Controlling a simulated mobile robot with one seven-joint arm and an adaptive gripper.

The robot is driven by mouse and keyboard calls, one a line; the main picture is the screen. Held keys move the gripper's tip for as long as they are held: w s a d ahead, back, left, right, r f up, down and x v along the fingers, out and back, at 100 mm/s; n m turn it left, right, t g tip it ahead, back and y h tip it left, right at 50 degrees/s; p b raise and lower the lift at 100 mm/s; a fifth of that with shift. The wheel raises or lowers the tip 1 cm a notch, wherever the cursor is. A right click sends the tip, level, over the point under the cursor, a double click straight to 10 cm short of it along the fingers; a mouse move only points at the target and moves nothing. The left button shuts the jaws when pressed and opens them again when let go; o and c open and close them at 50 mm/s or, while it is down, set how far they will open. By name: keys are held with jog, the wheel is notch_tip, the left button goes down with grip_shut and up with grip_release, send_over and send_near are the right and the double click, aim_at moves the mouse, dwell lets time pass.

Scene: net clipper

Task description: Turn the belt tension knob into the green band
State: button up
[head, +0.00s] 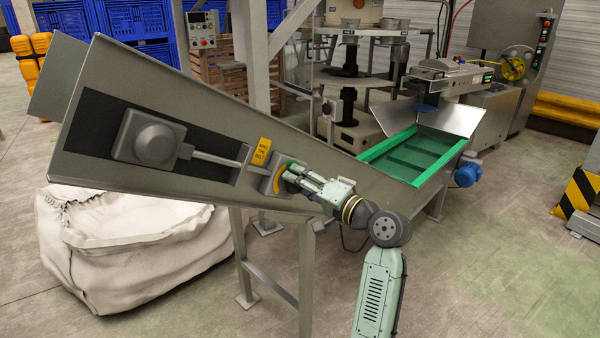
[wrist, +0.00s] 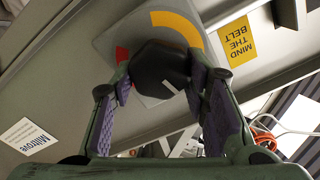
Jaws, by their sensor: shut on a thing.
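The belt tension knob (wrist: 158,66) is dark and faceted, on a grey dial plate (wrist: 112,38) fixed to the conveyor's side. In the wrist view a yellow arc (wrist: 180,24) curves above and right of it, and a small red patch (wrist: 122,54) shows at its left. A short white mark (wrist: 170,86) shows at the knob's lower right. No green band is clear in the wrist view; the fingers may cover it. My gripper (wrist: 160,78) is shut on the knob, one finger on each side. In the head view my gripper (head: 291,175) hides most of the knob.
A yellow "Mind the belt" label (head: 262,151) sits beside the dial, also in the wrist view (wrist: 238,40). The inclined conveyor side (head: 220,98) runs behind my gripper. A conveyor leg (head: 306,270) stands below, and a white bulk bag (head: 130,250) lies at left.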

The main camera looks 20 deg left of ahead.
jog(key=shift+m+p, duration=0.95)
jog(key=shift+m, duration=0.25)
jog(key=shift+f, duration=0.1)
jog(key=o, duration=1.2)
jog(key=shift+c, duration=0.2)
jog(key=v, duration=1.2)
